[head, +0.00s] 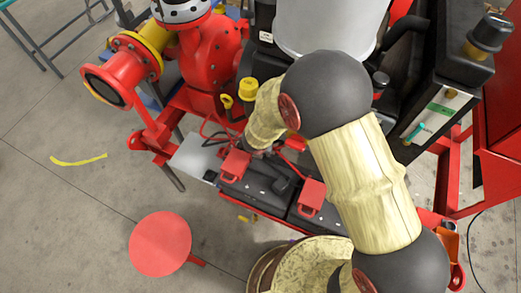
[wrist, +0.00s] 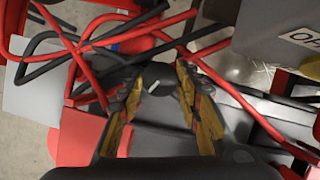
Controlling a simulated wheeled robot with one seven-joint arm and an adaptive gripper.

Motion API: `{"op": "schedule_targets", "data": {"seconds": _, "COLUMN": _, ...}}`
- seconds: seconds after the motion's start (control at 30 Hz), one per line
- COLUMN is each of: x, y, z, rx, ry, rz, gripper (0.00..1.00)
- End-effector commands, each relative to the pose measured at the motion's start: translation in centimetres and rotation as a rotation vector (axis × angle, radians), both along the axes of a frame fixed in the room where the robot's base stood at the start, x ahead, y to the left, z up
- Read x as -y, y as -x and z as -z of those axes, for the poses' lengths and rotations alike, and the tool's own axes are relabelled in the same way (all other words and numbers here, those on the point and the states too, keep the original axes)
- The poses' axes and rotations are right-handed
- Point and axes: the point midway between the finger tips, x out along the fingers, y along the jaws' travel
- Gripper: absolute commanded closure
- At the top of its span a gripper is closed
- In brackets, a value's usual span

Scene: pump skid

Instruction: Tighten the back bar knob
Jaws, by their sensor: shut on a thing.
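The back bar knob (wrist: 160,88) is a dark round knob with a short pale line on its top. In the wrist view it sits between the two yellow-and-grey fingers of my gripper (wrist: 158,78), which are shut on it from both sides. In the head view my gripper (head: 258,150) points down at the back of the black batteries (head: 258,192). The knob is hidden there behind my gripper and wrist.
Red and black cables (wrist: 85,45) run close around my fingers. Red terminal covers (head: 235,166) sit on the batteries. A red pump (head: 208,65) stands at the back left, and a grey cylinder (head: 325,25) rises behind my arm. Open floor lies to the left.

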Motion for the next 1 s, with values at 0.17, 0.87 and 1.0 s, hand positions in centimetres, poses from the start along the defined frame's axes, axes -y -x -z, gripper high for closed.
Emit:
{"op": "schedule_targets", "data": {"seconds": 0.17, "x": 0.06, "y": -0.08, "z": -0.02, "rx": 0.001, "ry": 0.0, "rz": -0.067, "gripper": 0.91}}
{"op": "schedule_targets", "data": {"seconds": 0.87, "x": 0.03, "y": -0.09, "z": -0.08, "rx": 0.001, "ry": -0.001, "rz": -0.108, "gripper": 0.61}}
{"op": "schedule_targets", "data": {"seconds": 1.0, "x": 0.04, "y": -0.06, "z": -0.06, "rx": 0.001, "ry": -0.001, "rz": -0.108, "gripper": 0.54}}
